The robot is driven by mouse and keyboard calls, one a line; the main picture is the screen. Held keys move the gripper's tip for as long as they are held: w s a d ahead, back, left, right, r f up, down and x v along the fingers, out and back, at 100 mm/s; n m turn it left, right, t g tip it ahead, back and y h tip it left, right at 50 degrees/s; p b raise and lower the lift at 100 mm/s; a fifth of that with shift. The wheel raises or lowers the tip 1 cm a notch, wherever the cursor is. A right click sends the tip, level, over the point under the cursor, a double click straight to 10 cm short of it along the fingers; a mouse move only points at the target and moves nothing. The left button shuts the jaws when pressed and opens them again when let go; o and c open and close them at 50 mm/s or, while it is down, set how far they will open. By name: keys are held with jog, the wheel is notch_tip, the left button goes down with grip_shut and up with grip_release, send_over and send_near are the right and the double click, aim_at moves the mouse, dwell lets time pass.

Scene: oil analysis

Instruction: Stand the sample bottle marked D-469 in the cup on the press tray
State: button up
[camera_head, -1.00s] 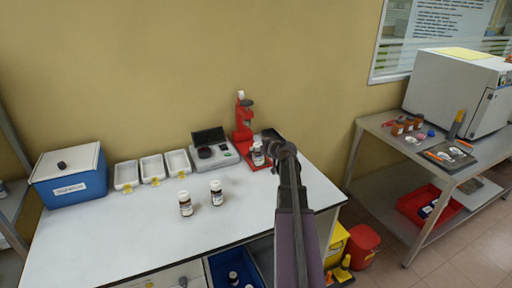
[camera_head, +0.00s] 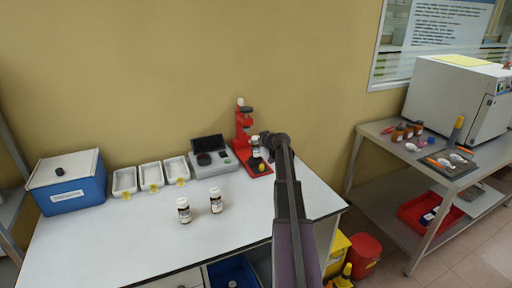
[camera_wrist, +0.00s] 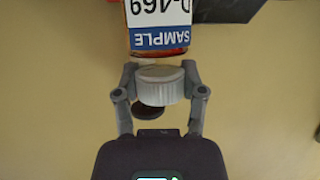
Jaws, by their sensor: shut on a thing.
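The sample bottle marked D-469 (camera_wrist: 158,14) shows at the top of the wrist view, its label upside down there, with a white ribbed cap. My gripper (camera_wrist: 160,88) is shut on this cap, one finger on each side. In the head view the bottle (camera_head: 255,147) hangs upright at the front of the red press (camera_head: 242,123), above the red press tray (camera_head: 262,173). A small dark and orange thing shows on the tray below the bottle; I cannot tell whether it is the cup. The gap between them is too small to judge.
Two other bottles, one (camera_head: 184,211) and another (camera_head: 216,201), stand on the white bench. White trays (camera_head: 151,186), a blue box (camera_head: 72,192) and a grey scale-like device (camera_head: 211,158) stand behind them. The bench front is clear.

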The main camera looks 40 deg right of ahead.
aim_at(256, 146)
jog(key=shift+w+d, duration=0.25)
jog(key=shift+w, duration=0.15)
jog(key=shift+w+d+f+b, duration=0.15)
jog(key=shift+w+f+b, duration=0.05)
jog(key=shift+f+b, duration=1.6)
jog(key=shift+f+b, duration=0.4)
jog(key=o, duration=1.2)
jog(key=shift+r, duration=0.2)
